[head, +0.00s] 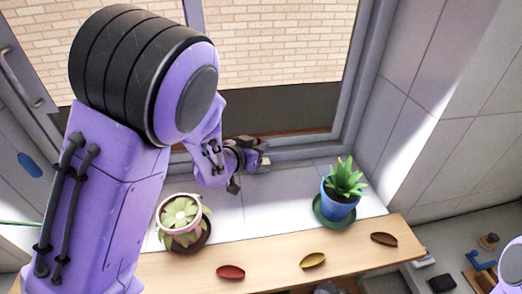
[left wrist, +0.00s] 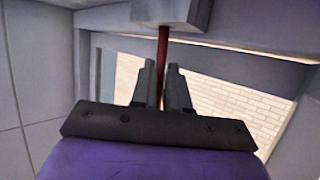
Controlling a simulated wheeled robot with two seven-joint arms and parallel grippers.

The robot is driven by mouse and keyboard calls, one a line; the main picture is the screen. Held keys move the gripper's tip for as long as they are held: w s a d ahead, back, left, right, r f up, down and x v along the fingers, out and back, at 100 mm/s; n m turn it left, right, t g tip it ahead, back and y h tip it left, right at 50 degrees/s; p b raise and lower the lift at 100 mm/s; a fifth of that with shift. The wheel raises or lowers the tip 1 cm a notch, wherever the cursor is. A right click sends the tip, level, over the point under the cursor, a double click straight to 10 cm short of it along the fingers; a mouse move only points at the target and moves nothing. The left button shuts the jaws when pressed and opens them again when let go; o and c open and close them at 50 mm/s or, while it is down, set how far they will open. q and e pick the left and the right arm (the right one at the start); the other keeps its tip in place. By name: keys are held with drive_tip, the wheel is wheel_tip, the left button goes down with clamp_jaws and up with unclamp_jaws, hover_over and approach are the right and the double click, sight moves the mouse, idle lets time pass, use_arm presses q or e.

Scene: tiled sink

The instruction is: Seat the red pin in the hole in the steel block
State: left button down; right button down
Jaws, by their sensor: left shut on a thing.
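My left gripper (head: 262,158) is by the window frame in the head view, small and partly hidden by my own arm. In the left wrist view, its two dark fingers (left wrist: 162,85) are shut on the thin red pin (left wrist: 162,55). The pin runs from between the fingers to the underside of a grey steel block (left wrist: 172,12) at the top of that view. Pin and block meet in the picture; I cannot tell whether the pin's end is in the hole. The hole is hidden. I cannot make out the pin in the head view. My right gripper is not in view.
A pink pot with a pale plant (head: 181,213) and a blue pot with a green plant (head: 339,196) stand near the wooden shelf (head: 270,250). Red (head: 230,272), yellow (head: 313,261) and brown (head: 384,239) boat-shaped pieces lie on it. The window frame (head: 350,90) borders the gripper.

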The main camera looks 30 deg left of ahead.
use_arm(q)
drive_tip(key=shift+s+d+f, duration=0.1)
drive_tip(key=shift+s+f, duration=0.05)
drive_tip(key=shift+f, duration=0.35)
drive_tip(key=shift+s+d+f, duration=0.1)
drive_tip(key=shift+f, duration=0.4)
drive_tip(key=shift+w, duration=0.15)
drive_tip(key=c, duration=1.1)
unclamp_jaws()
drive_tip(key=shift+c, duration=0.2)
drive_tip(key=shift+d, duration=0.1)
drive_tip(key=b+v, duration=0.1)
drive_tip(key=v, duration=0.3)
drive_tip(key=shift+a, duration=0.25)
drive_tip(key=v, duration=0.3)
drive_tip(key=shift+s+d+r, duration=0.1)
drive_tip(key=shift+s+r, duration=0.15)
drive_tip(key=shift+f, duration=0.1)
drive_tip(key=shift+w, duration=0.15)
